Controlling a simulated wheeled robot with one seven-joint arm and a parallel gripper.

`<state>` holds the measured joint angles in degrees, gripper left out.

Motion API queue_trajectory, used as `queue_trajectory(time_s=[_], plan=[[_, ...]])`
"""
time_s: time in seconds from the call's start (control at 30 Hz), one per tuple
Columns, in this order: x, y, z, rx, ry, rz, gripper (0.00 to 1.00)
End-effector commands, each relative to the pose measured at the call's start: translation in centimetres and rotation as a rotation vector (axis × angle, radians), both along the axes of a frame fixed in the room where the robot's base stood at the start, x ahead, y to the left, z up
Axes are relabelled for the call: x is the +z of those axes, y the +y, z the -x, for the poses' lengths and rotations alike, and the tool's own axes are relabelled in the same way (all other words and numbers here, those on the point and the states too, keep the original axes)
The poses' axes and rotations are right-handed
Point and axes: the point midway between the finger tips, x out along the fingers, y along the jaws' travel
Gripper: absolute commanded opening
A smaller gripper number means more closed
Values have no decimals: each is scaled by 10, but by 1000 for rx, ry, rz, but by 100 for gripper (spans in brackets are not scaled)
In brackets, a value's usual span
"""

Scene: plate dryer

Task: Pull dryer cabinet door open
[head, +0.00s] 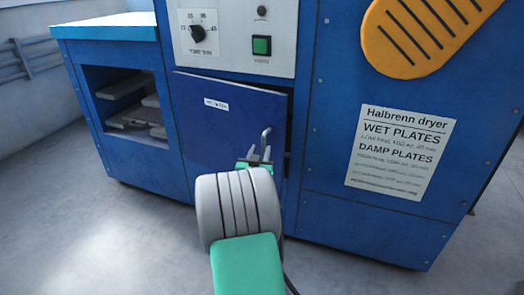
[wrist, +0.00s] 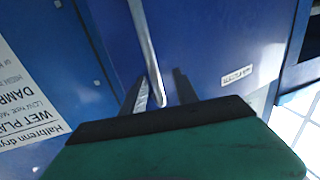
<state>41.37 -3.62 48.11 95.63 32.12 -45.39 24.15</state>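The blue dryer cabinet door (head: 215,130) has a small white label and stands slightly ajar, with a dark gap along its right edge. Its thin metal handle (head: 266,138) is near that edge. My gripper (head: 258,158) is at the lower part of the handle, in front of the door. In the wrist view, the handle (wrist: 148,45) comes down between the two dark fingers of my gripper (wrist: 162,88). The fingers are apart, with the handle nearer the left one and a gap to the right one. The door (wrist: 215,40) fills the background there.
A control panel (head: 236,38) with a dial and a green switch is above the door. An open shelf bay (head: 123,108) lies to the left. A text sign (head: 400,150) and a yellow vent (head: 415,38) are to the right. The grey floor (head: 80,230) in front is clear.

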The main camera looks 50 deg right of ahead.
Motion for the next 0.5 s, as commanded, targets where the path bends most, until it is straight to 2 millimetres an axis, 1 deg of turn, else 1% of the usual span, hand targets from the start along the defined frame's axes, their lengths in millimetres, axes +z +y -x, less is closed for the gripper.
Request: queue_trajectory(time_s=[0.5], plan=[[-1,41,13,2,-1,2,36]])
